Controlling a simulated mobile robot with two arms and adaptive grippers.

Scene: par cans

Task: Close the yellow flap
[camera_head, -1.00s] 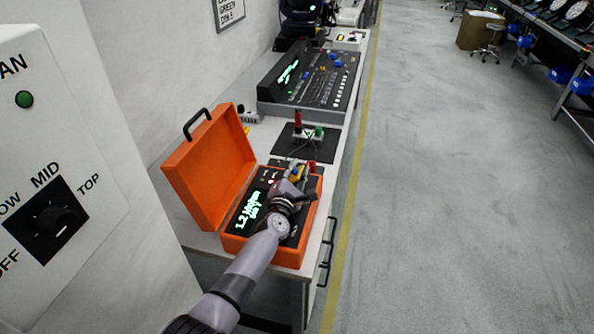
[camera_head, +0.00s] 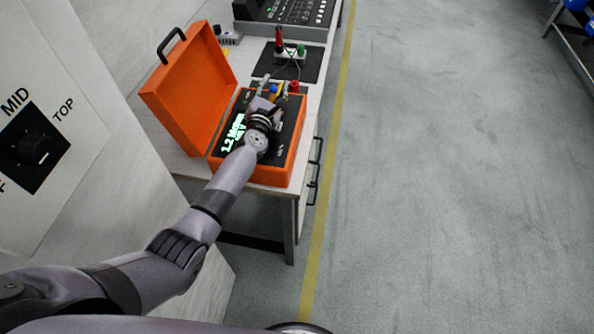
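An open orange case (camera_head: 250,178) stands on the bench with its lid (camera_head: 188,92) raised at the left. Its dark panel has a glowing green display (camera_head: 233,132). My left gripper (camera_head: 268,88) reaches over the panel to its far edge. A small yellow part (camera_head: 284,91), perhaps the yellow flap, shows right beside the gripper, with a blue part (camera_head: 273,89) next to it. The gripper partly hides this spot, so I cannot tell whether it touches the yellow part, how far that part is open, or whether the fingers are apart. My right gripper is not in view.
A black mat (camera_head: 303,66) with a small socketed box (camera_head: 291,54) lies behind the case. A mixing console (camera_head: 292,14) stands farther back. A white box with a black knob (camera_head: 36,150) is close at the left. The floor at the right is clear.

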